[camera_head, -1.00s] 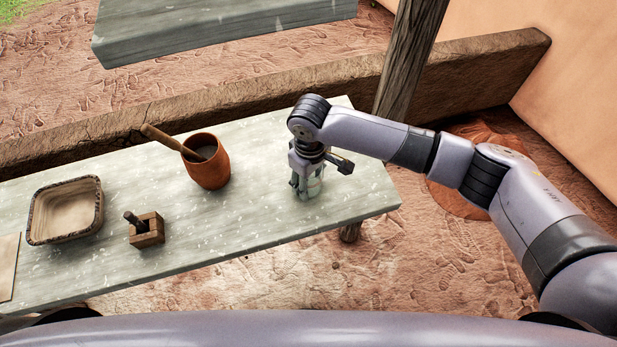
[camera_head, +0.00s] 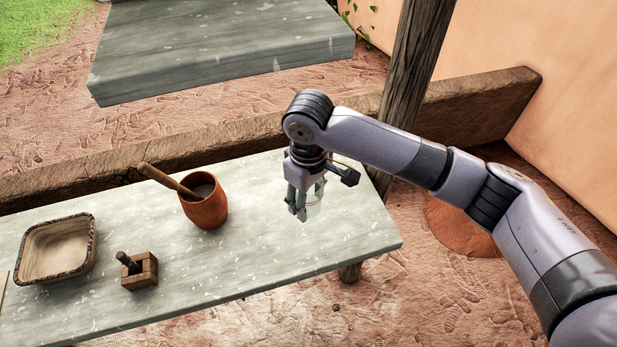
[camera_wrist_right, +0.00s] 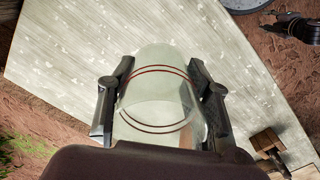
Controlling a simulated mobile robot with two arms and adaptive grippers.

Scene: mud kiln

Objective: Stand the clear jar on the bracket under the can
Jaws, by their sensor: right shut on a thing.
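The clear jar (camera_wrist_right: 158,88) has thin dark red bands and shows between the two fingers of my right gripper (camera_wrist_right: 160,105) in the wrist view. My right gripper is shut on the jar's sides. In the head view my right gripper (camera_head: 306,203) points down over the right part of the grey table, with the jar (camera_head: 316,203) mostly hidden behind its fingers. The jar seems to be above the tabletop. I cannot make out the bracket or the can in either view. My left gripper does not show in the head view.
The grey table (camera_head: 340,235) holds a terracotta pot (camera_head: 207,210) with a wooden handle in it, a wooden block with a dark peg (camera_head: 141,272) and a square dish (camera_head: 30,262). A wooden post (camera_head: 413,65) and low wall (camera_head: 110,178) stand behind. Another grey slab (camera_head: 220,50) lies beyond.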

